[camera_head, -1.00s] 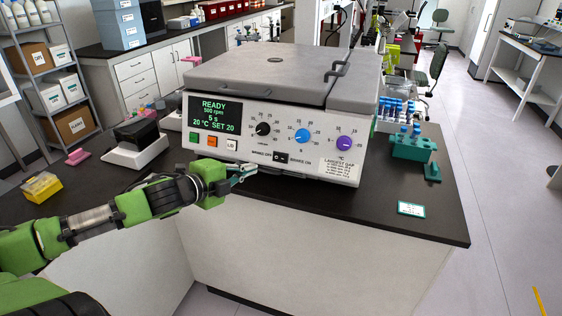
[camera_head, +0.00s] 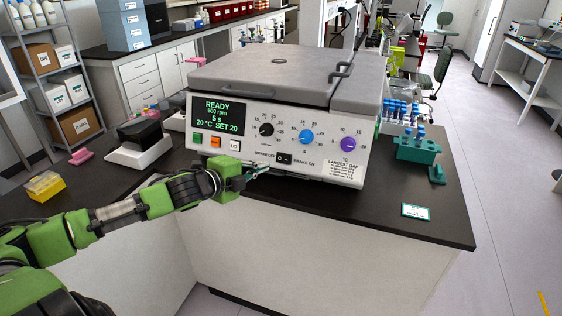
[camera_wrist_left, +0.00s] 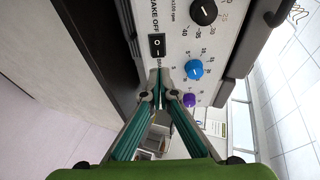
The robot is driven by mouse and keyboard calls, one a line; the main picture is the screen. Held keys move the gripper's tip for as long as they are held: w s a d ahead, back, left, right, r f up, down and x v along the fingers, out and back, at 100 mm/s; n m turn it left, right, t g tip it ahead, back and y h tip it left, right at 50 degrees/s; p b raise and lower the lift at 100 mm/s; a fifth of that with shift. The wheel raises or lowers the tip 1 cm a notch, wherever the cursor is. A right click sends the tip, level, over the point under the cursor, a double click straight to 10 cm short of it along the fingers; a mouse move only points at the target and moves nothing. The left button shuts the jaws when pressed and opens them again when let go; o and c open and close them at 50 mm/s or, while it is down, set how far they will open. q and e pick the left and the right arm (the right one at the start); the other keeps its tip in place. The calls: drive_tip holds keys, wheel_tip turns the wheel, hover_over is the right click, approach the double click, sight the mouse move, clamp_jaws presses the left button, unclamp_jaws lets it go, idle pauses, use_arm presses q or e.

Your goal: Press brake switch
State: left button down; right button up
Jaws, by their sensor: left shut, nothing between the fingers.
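The brake switch (camera_head: 284,159) is a small black rocker low on the front panel of the grey and white centrifuge (camera_head: 300,115), between the labels BRAKE OFF and BRAKE ON. It also shows in the left wrist view (camera_wrist_left: 157,47), where its face carries two white marks. My left gripper (camera_head: 265,170) is shut and empty, just left of and slightly below the switch in the head view. In the left wrist view its closed fingertips (camera_wrist_left: 160,73) point at the panel close to the switch's edge. I cannot tell whether they touch. My right gripper is not in view.
The display reads READY, 500 rpm, 5 s. Black, blue (camera_head: 306,137) and purple (camera_head: 348,144) knobs sit above the switch. Green, orange and white buttons are at left. A teal tube rack (camera_head: 418,150) and a small card (camera_head: 416,212) lie on the bench at right.

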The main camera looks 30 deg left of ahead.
sight(287, 159)
use_arm(q)
drive_tip(key=p+x, duration=0.2)
drive_tip(key=x, duration=0.6)
drive_tip(key=shift+w+r, duration=0.1)
drive_tip(key=shift+w, duration=0.1)
drive_tip(key=shift+p+x, duration=0.45)
drive_tip(key=shift+x, duration=0.35)
drive_tip(key=shift+d, duration=0.1)
